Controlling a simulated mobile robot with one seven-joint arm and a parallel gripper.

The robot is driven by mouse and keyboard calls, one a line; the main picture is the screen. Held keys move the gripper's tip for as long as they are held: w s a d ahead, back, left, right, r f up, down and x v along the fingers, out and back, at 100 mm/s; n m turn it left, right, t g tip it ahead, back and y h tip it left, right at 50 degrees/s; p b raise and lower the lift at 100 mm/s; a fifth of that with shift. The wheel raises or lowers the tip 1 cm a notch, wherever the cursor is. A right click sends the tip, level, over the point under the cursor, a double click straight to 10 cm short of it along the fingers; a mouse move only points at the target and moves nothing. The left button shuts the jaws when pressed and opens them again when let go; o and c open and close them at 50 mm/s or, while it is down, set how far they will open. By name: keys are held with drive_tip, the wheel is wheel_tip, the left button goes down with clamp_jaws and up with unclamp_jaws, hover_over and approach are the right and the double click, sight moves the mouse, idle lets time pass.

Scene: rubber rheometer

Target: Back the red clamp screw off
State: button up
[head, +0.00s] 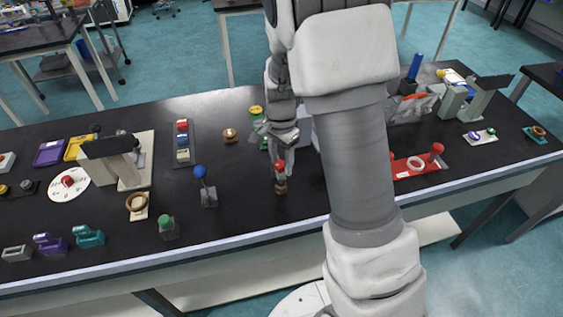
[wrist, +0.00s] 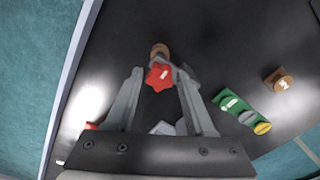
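The red clamp screw has a lobed knob with a small white mark (wrist: 158,76). It stands on a brown round piece near the table's front edge and also shows in the head view (head: 280,167). My gripper (head: 280,160) points down over it. In the wrist view, my gripper's fingertips (wrist: 160,74) stand on either side of the red knob, with dark gaps between knob and fingers. The fingers look open. What lies below the knob is mostly hidden, apart from part of the brown piece (wrist: 159,50).
A blue-knobbed lever (head: 201,173) and a green-capped jar (head: 167,227) stand to the left. A red plate with posts (head: 413,166) is at right.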

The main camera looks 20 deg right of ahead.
clamp_jaws()
drive_tip(key=n+b, duration=0.1)
drive_tip(key=n, duration=0.2)
drive_tip(key=shift+f, duration=0.1)
drive_tip(key=shift+n, duration=0.8)
drive_tip(key=n+b, duration=0.1)
drive_tip(key=n, duration=0.3)
drive_tip(key=shift+n, duration=0.3)
drive_tip(key=n, duration=0.4)
drive_tip(key=shift+n, duration=0.3)
